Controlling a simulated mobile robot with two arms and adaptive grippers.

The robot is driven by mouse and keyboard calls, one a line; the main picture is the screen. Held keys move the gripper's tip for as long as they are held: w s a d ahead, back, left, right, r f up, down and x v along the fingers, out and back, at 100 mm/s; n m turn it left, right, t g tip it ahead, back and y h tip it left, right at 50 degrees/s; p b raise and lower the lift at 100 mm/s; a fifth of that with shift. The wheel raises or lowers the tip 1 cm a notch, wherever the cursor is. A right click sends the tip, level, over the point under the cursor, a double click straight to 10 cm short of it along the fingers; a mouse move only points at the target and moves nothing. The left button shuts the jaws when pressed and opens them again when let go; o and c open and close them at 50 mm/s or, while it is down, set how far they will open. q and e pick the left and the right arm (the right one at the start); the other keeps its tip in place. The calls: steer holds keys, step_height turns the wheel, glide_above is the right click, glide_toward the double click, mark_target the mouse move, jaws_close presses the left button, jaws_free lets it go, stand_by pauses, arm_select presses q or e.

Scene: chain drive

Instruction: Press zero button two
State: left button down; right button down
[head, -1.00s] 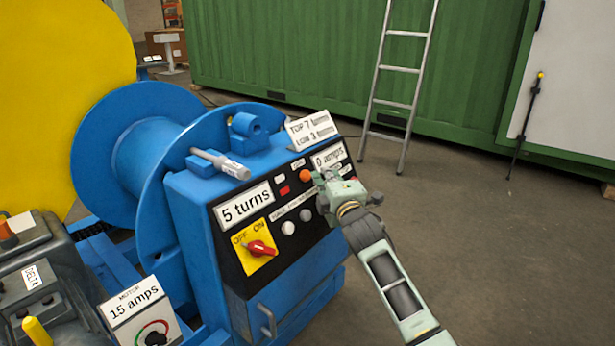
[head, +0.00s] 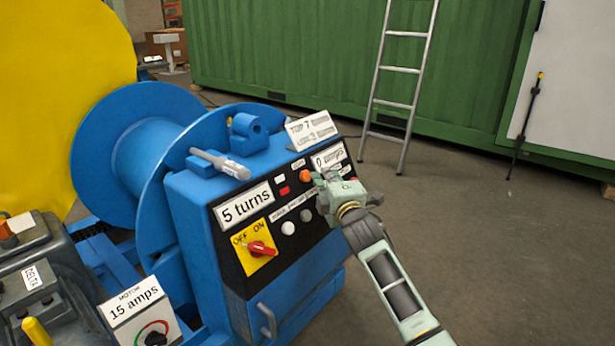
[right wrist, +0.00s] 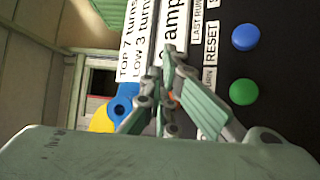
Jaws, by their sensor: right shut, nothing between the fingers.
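The blue machine's black control panel (head: 247,222) carries a white button (head: 288,228), a grey button (head: 306,215), a small red one (head: 285,190) and an orange one (head: 305,176). Their small labels are too blurred in the head view to tell which is zero button two. My right gripper (head: 322,181) is shut and empty in front of the panel's right part, just right of the orange button. In the right wrist view its fingers (right wrist: 172,75) point at the panel and hide part of it; a bit of orange shows between them. Contact cannot be told. My left gripper is not in view.
In the right wrist view a blue button (right wrist: 245,37) and a green button (right wrist: 243,91) sit beside the RESET label (right wrist: 211,48). A red switch (head: 259,248) is at the panel's lower left. A ladder (head: 396,85) leans on the green container (head: 300,50).

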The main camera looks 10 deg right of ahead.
steer(key=shift+w+a+f, duration=0.15)
steer(key=shift+w+a, duration=0.1)
